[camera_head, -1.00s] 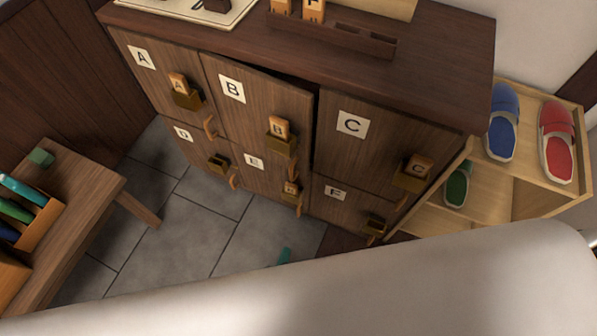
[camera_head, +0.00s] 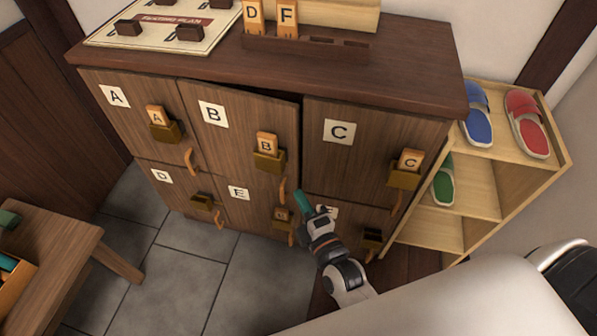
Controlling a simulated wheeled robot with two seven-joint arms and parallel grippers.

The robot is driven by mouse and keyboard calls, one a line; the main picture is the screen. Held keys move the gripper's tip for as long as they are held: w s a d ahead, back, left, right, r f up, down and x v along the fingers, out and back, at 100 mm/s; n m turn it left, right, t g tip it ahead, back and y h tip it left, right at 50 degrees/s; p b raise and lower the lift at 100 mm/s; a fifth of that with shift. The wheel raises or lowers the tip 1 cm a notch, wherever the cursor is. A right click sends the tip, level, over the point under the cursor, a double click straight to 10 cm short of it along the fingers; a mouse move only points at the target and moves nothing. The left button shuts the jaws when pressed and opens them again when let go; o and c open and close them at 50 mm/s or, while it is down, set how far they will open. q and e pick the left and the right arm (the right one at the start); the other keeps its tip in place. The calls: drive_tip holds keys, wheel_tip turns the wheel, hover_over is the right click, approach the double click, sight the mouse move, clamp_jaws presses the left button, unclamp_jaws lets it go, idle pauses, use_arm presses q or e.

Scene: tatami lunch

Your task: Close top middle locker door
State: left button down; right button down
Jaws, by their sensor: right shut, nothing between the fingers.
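The top middle locker door (camera_head: 238,128), labelled B, is slightly ajar. A dark gap shows along its top and right edge beside the door labelled C. It has a brass holder with a wooden B tag (camera_head: 267,147) and a curved wooden handle (camera_head: 282,190) at its lower right. My right gripper (camera_head: 303,201) is shut and empty, with teal fingertips pointing up. In the picture it lies just right of and below the B handle, in front of the lower lockers. I cannot tell whether it touches the cabinet. My left gripper is not in view.
Doors A (camera_head: 130,112) and C (camera_head: 365,150) flank door B. A seating plan board (camera_head: 165,45) and a tag rack (camera_head: 310,48) stand on the cabinet top (camera_head: 420,80). A shoe shelf (camera_head: 485,190) is at the right, a wooden bench (camera_head: 50,255) at the left.

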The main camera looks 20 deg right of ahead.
sight(298, 158)
drive_tip(key=w, duration=0.3)
drive_tip(key=w+d, duration=0.1)
drive_tip(key=w, duration=0.3)
drive_tip(key=shift+w+d, duration=0.1)
drive_tip(key=shift+d, duration=0.1)
drive_tip(key=shift+w+d, duration=0.4)
drive_tip(key=shift+w+d+r, duration=0.1)
drive_tip(key=shift+w+d, duration=0.35)
drive_tip(key=shift+w, duration=0.05)
drive_tip(key=shift+w+d, duration=0.35)
drive_tip(key=shift+s+p, duration=0.1)
drive_tip(key=shift+p, duration=0.2)
